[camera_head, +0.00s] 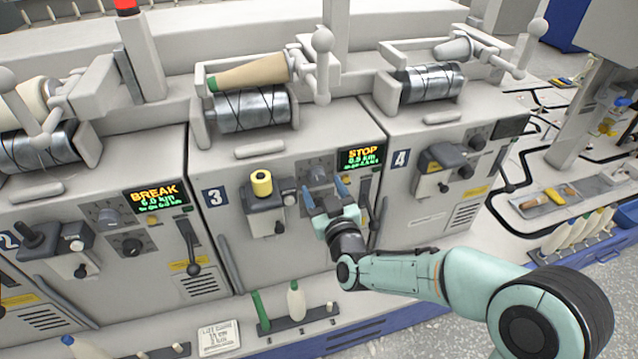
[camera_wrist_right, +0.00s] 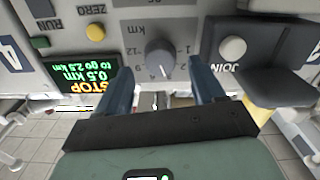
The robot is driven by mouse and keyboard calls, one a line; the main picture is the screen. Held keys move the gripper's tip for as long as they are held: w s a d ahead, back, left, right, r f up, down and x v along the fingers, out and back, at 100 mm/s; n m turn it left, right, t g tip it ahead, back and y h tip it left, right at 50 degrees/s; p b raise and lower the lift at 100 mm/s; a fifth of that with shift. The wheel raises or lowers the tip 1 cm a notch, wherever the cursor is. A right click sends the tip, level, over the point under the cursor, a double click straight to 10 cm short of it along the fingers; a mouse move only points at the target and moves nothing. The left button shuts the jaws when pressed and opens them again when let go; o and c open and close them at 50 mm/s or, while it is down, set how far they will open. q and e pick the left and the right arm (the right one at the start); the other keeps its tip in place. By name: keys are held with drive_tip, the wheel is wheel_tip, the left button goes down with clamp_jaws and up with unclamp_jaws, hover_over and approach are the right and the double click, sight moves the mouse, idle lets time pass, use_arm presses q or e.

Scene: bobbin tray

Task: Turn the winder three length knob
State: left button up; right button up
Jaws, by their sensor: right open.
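Winder three, with the blue number 3 plate (camera_head: 213,196), stands in the middle of the head view. Its length knob (camera_head: 318,175) is a grey round knob on the front panel. In the right wrist view the knob (camera_wrist_right: 160,57) shows upside down under a "km" scale, with a pale pointer mark. My right gripper (camera_head: 324,188) is open in front of the panel, its two blue fingers pointing at the knob. In the wrist view the gripper (camera_wrist_right: 160,80) has a finger on each side of the knob, with gaps on both sides. My left gripper is out of view.
Winder three's display (camera_head: 361,158) reads STOP and 0.5 km. A dark lever (camera_head: 365,190) is to the right. Winder four (camera_head: 440,190) stands further right.

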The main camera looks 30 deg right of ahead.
sight(318, 180)
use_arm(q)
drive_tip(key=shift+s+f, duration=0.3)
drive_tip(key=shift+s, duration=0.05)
use_arm(e)
drive_tip(key=shift+x, duration=1.55)
drive_tip(key=shift+c, duration=0.3)
drive_tip(key=c, duration=1)
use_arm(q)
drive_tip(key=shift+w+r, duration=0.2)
use_arm(e)
drive_tip(key=shift+n, duration=1.4)
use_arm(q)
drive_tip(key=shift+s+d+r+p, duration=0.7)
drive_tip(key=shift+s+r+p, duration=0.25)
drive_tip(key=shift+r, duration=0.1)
use_arm(e)
drive_tip(key=shift+n, duration=2.5)
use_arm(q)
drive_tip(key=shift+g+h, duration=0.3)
